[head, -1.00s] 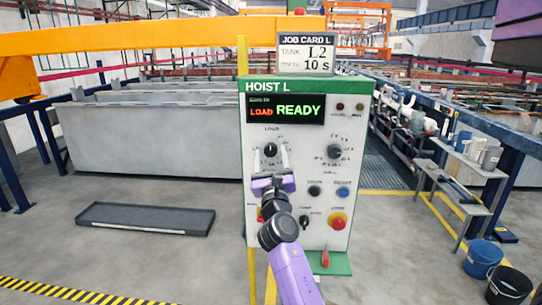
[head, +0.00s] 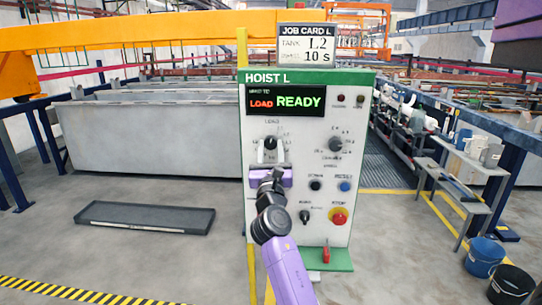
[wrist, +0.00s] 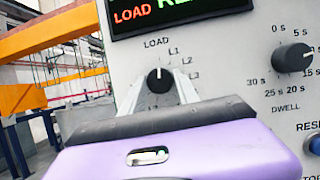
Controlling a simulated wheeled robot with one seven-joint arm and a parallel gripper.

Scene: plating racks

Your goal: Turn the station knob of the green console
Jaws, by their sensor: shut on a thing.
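The green-trimmed console (head: 300,76), marked HOIST L, stands in front of me. Its station knob (wrist: 159,82) is black with a white pointer mark. It sits at the upper left of the panel, below the display, and shows in the head view too (head: 270,142). Labels LOAD, L1, L2 and L3 run around it. The pointer is up, towards LOAD. My gripper (wrist: 160,92) is shut on the knob, one finger at each side; in the head view it (head: 270,154) reaches it from below. The display (head: 285,101) reads LOAD in red and READY in green.
The job card (head: 305,48) on top reads tank L2, 10 s. A dwell knob (wrist: 293,57) is to the right. Below are a blue button (head: 345,186) and a red stop button (head: 339,217). A dark tray (head: 146,217) lies on the floor at left.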

